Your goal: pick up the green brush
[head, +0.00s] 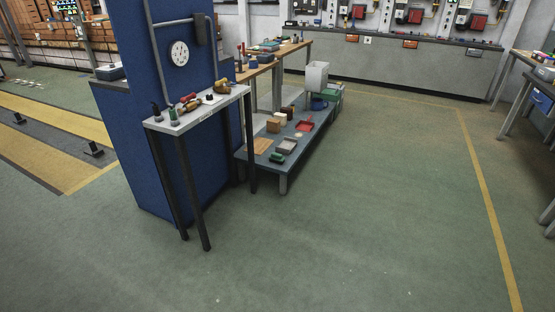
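I cannot tell for sure which thing is the green brush. A small green object with a dark part (277,158) lies at the near end of a low blue-grey platform (252,170); it may be the brush. Another small green object (174,117) stands at the near left end of a narrow grey table (235,96) with dark legs. Both are too small to make out bristles. My gripper is not in view.
A blue pillar (145,120) stands behind the narrow table. The platform also bears a red tray (304,126), a grey tray (287,146) and brown blocks (273,125). A workbench (290,49) stands behind. Green floor (370,210) is clear in front and right.

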